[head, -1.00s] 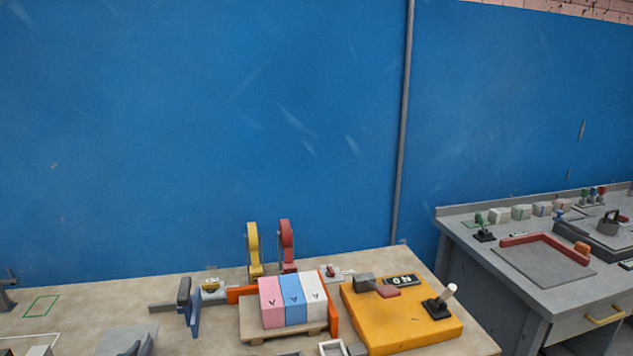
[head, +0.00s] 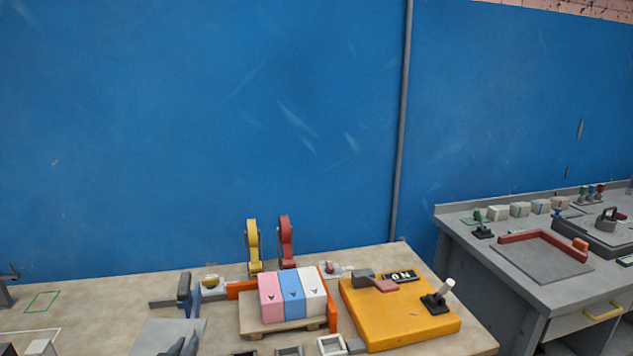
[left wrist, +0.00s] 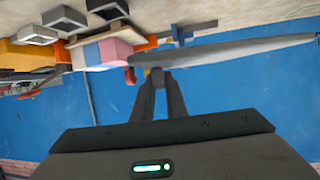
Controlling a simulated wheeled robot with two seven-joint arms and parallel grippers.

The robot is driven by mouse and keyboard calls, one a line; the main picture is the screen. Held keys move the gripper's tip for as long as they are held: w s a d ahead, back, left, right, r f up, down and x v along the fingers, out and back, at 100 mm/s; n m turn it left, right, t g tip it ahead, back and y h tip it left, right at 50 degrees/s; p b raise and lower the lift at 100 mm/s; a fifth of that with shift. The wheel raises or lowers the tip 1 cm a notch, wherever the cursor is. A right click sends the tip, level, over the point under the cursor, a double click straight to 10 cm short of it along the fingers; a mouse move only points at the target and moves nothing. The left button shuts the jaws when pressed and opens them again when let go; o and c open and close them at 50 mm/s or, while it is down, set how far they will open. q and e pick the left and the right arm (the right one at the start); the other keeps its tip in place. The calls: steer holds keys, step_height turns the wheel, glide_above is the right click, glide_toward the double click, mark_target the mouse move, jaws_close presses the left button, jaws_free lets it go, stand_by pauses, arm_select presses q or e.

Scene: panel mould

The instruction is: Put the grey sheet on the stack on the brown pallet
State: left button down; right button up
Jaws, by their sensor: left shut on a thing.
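The grey sheet (head: 180,328) is held by my left gripper (head: 180,346) at the lower left of the head view, left of the pallet. In the left wrist view the sheet (left wrist: 235,50) appears nearly edge-on across the shut fingertips (left wrist: 156,76). The stack of pink, blue and white blocks (head: 291,299) stands on the brown pallet (head: 275,331). The sheet is apart from the stack in the head view. The stack also shows in the left wrist view (left wrist: 100,53), upside down. My right gripper is not in view.
Orange stops (head: 240,289) flank the pallet. A blue clamp-like tool (head: 185,293) stands behind the sheet, partly hidden by it. Yellow and red levers (head: 253,245) rise behind the stack. A yellow panel (head: 400,323) lies to the right. Small trays (head: 331,346) sit in front.

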arm_select(q)
steer(key=s+d+r+h, duration=0.1)
steer(key=s+d+r, duration=0.4)
steer(key=s+d, duration=0.2)
steer(key=shift+d+r+m, duration=0.15)
steer(key=shift+m, duration=0.25)
steer(key=shift+w, duration=0.1)
